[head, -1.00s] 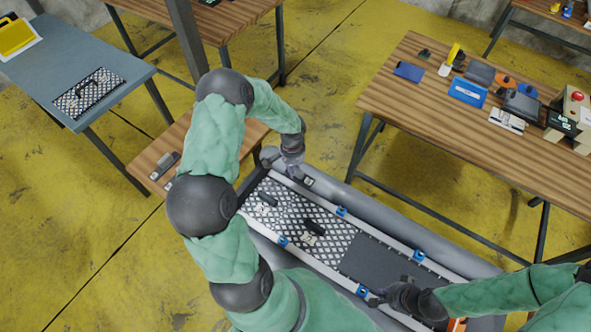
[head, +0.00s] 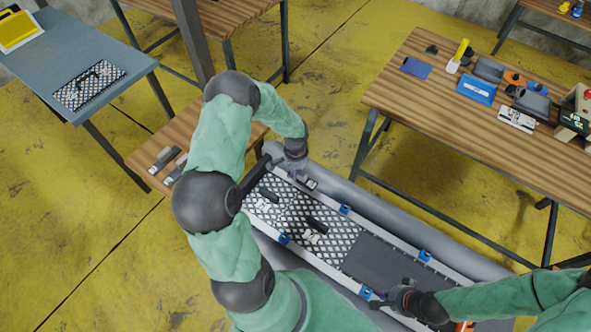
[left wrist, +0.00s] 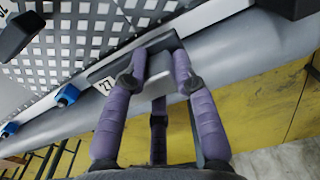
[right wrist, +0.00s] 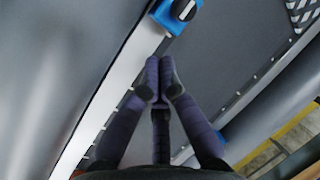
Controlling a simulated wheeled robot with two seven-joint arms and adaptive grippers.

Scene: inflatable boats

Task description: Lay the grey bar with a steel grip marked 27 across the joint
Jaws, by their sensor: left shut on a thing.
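My left gripper (head: 297,172) is shut on the steel grip (left wrist: 158,68) of the grey bar marked 27 (left wrist: 104,84). The bar also shows in the head view (head: 309,183), at the far end of the boat (head: 375,195). In the left wrist view it lies along the white side rail, beside the grey tube. I cannot tell whether it touches the rail. My right gripper (head: 382,299) is over the near rail, by a blue clip (head: 365,292). Its fingertips (right wrist: 158,82) meet with nothing visible between them. Checkered floor panels (head: 335,243) meet a dark panel (head: 385,268).
Blue clips (head: 345,210) sit along both rails. Two grey bars (head: 165,158) lie on a small wooden table at left. A blue-grey table (head: 105,45) holds a checkered panel. The right wooden table (head: 430,115) holds tools and boxes. Black handles (head: 316,225) stand on the floor panels.

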